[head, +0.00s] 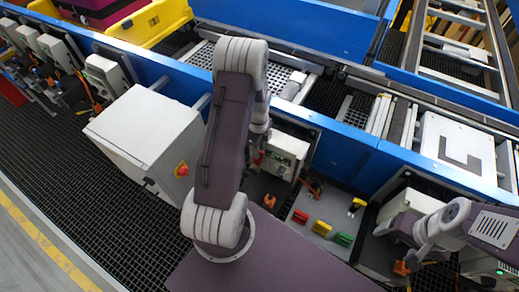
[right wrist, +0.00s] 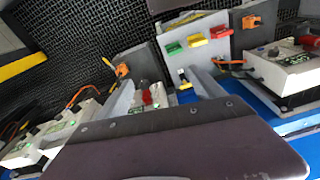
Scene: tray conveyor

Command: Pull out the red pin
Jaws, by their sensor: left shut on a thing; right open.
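My left gripper (head: 257,154) reaches down beside a white control box (head: 286,148) below the blue conveyor rail. It is shut on a small red piece that looks like the red pin (head: 258,158); the grip is small and partly hidden by my arm. My right gripper (head: 389,228) is at the lower right, apart from the pin. Its grey fingers (right wrist: 166,92) are spread and empty in the right wrist view.
A yellow-topped black piece (head: 357,204) stands nearby. A white cabinet (head: 145,135) with a red button is at left. The blue rail (head: 345,147) bounds the back.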

